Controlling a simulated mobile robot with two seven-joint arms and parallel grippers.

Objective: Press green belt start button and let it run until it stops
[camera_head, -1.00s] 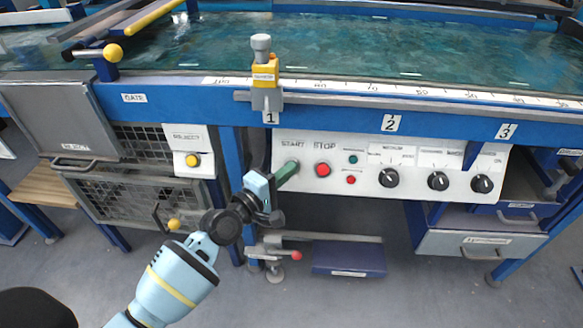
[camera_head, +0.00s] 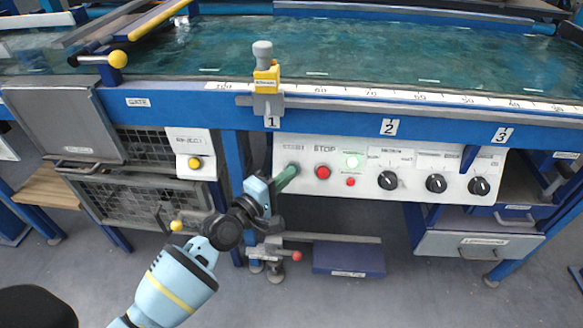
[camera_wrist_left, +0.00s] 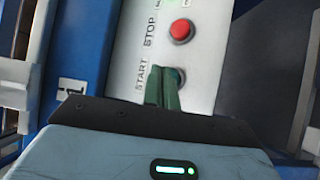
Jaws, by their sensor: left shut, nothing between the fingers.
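My left gripper (camera_head: 288,176) is shut and empty, its green fingers reaching to the START button at the left end of the white control panel (camera_head: 455,190). In the left wrist view the fingertips (camera_wrist_left: 164,84) lie over the START button, right by the word START. The fingers hide most of the button. The red STOP button (camera_head: 323,172) is just to the right of it; it also shows in the left wrist view (camera_wrist_left: 181,31). The blue-green belt (camera_head: 400,50) runs across the top. My right gripper is not in view.
Black knobs (camera_head: 388,180) line the panel's right side. A yellow REJECT button (camera_head: 194,163) sits to the left. A yellow-topped clamp (camera_head: 266,85) stands on the scale rail above. A red-tipped lever (camera_head: 296,256) lies below the panel.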

